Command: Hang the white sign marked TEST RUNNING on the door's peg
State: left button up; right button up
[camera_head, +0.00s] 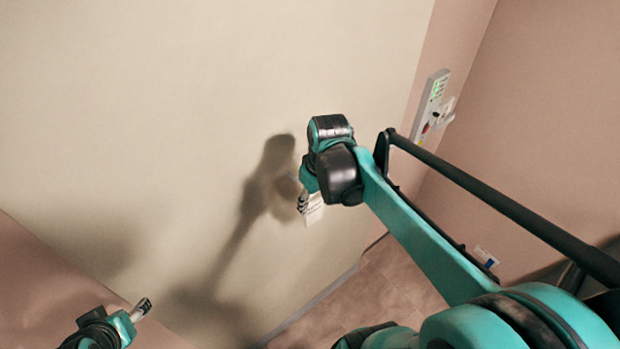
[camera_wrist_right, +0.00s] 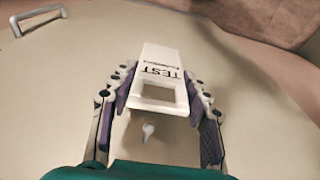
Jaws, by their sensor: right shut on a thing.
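The white sign (camera_wrist_right: 172,60) shows the word TEST and a smaller line that I cannot read well; it has a rectangular opening near one end. My right gripper (camera_wrist_right: 158,76) is shut on it, with a finger along each side. In the head view only part of the sign (camera_head: 314,214) shows below the right gripper (camera_head: 306,197), in front of the cream door (camera_head: 200,90). The pale peg (camera_wrist_right: 148,132) stands on the door, just below the opening's edge in the wrist view, apart from the opening. My left gripper (camera_head: 142,309) is low at the left, small, away from the sign.
A door handle (camera_wrist_right: 38,18) is at the top left of the wrist view. A wall panel (camera_head: 431,106) with green lights is on the pink wall to the right. Floor shows below right.

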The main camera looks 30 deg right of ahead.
aim_at(293, 177)
jog(key=shift+w+a+f+b, duration=0.15)
jog(key=shift+w+b, duration=0.45)
jog(key=shift+w, duration=1.35)
jog(key=shift+w+a+f+b, duration=0.15)
jog(key=shift+w+b, duration=0.4)
jog(key=shift+w, duration=1.35)
jog(key=shift+w+f+b, duration=0.2)
jog(key=shift+w+b, duration=0.3)
jog(key=shift+w, duration=0.05)
jog(key=o, duration=1)
jog(key=shift+r, duration=0.1)
